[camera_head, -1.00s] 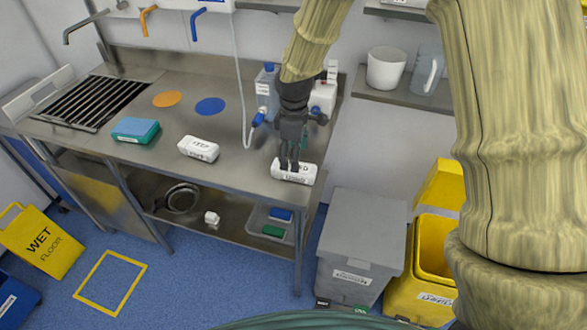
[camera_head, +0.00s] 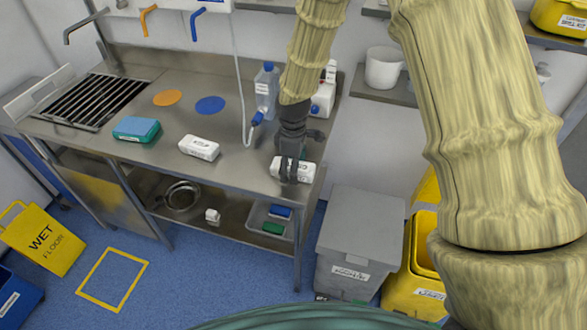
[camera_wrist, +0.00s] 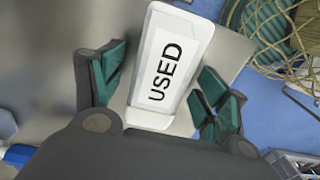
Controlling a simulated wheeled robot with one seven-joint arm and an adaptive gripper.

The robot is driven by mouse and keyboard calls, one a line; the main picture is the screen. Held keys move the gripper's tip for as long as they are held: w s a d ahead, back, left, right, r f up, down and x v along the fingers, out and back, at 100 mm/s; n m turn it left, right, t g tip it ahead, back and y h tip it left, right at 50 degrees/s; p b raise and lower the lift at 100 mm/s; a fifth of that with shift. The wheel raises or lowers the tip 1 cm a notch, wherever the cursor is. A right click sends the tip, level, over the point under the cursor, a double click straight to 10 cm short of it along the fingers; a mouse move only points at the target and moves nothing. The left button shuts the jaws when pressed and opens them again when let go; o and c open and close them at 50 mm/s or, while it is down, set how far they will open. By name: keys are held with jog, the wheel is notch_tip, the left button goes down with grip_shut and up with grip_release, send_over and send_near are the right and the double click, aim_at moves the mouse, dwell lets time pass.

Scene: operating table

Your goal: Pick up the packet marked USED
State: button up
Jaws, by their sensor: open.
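The white packet marked USED (camera_wrist: 168,66) lies on the steel table near its right front corner. In the wrist view its label reads clearly and it sits between my gripper's two green-padded fingers. My gripper (camera_wrist: 160,95) is open, with a gap visible between the packet and each finger. In the head view my gripper (camera_head: 291,172) points down over the packet (camera_head: 306,172) and hides part of it and its label. A second white packet (camera_head: 199,148) lies farther left on the table; its marking is too small to read with certainty.
A teal and blue sponge-like block (camera_head: 136,129) lies at the left of the steel table (camera_head: 240,165). A clear blue-capped bottle (camera_head: 267,88) and a white container (camera_head: 323,98) stand behind my gripper. A grey bin (camera_head: 357,235) stands below the table's right end.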

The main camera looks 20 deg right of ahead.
jog(key=c, duration=1.1)
jog(key=shift+r, duration=0.15)
